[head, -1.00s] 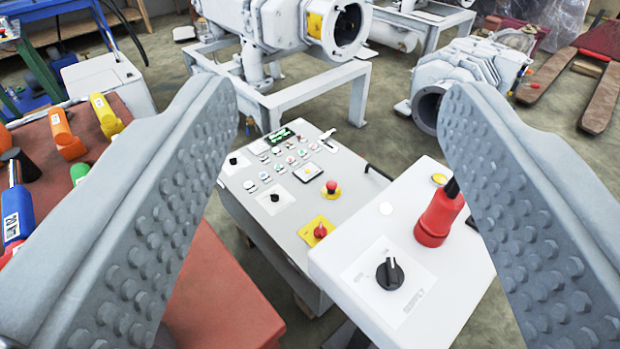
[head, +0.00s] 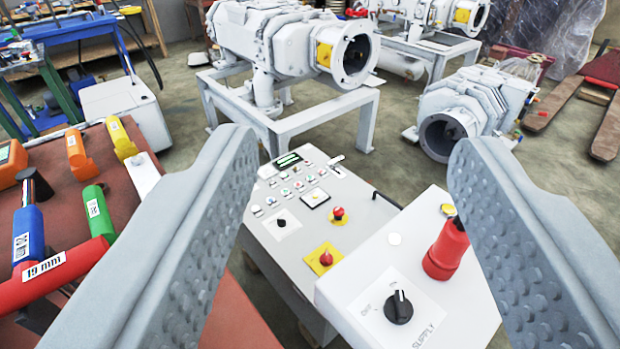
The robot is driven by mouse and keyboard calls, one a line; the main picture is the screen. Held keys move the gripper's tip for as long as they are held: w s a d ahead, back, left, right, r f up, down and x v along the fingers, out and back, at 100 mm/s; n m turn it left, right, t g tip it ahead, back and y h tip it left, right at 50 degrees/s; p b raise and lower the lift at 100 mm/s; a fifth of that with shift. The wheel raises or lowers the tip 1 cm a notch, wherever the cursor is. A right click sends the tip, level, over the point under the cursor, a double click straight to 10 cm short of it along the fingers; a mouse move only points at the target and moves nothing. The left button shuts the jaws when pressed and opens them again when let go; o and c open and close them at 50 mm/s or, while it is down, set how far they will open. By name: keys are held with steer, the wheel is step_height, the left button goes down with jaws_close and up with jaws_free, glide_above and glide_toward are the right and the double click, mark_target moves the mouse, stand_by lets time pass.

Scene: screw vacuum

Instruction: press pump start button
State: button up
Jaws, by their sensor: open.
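My gripper (head: 350,165) is open and empty, its two grey studded fingers wide apart at the left and right of the view. Between and beyond them stands a grey control panel (head: 328,222) with a sloping top. On it are several small coloured buttons (head: 297,186), a small green-lit display (head: 288,160), a red mushroom button on yellow (head: 338,213), a red rotary switch on a yellow plate (head: 325,258) and a black knob (head: 281,222). The button labels are too small to read, so I cannot tell which is pump start. Neither finger visibly touches the panel.
A white supply box (head: 432,268) with a black rotary knob (head: 398,307) and a red plug (head: 446,250) stands at the front right. A red-brown table (head: 235,318) with coloured tools is at the left. Grey pumps (head: 290,45) stand behind.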

jaws_close()
stand_by(1.5)
